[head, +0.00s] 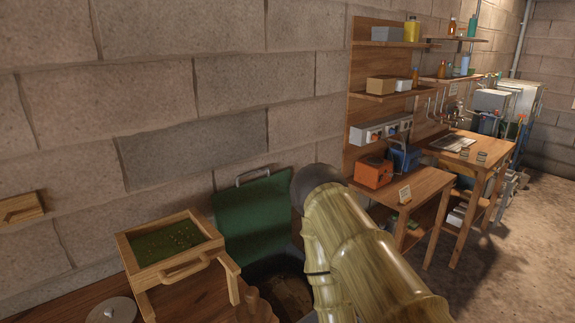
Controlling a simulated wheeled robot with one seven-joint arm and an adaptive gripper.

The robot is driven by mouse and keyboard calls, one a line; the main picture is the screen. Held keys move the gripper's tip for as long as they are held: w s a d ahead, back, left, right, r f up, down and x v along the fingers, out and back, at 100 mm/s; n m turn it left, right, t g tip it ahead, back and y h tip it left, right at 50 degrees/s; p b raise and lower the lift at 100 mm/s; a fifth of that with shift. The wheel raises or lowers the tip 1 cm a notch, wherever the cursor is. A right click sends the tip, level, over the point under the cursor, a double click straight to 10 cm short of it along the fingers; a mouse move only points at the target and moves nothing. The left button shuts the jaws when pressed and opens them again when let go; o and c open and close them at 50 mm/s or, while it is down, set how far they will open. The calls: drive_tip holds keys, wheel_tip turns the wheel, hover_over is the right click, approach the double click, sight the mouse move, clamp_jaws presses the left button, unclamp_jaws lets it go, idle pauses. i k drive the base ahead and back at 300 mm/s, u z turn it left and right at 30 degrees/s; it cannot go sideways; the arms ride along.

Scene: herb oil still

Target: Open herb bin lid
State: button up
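The herb bin's green lid (250,222) stands raised and nearly upright near the block wall, with a metal handle (253,177) along its top edge. Below it is the dark round opening of the bin (283,268), with brownish contents showing inside. My arm crosses in front of the bin's right side and hides part of it and the lid's right edge. My gripper is not visible, so I cannot tell whether it touches the lid.
A wooden tray of green herbs (178,273) stands left of the bin on a wooden table. A round grey lid (113,311) lies at the front left. To the right are shelves (372,60), a low bench (432,181) with an orange box (373,172), and open floor (525,240).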

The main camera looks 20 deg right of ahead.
sight(253, 218)
drive_tip(key=z, duration=0.2)
drive_tip(key=i, duration=1.15)
drive_tip(key=u, duration=0.15)
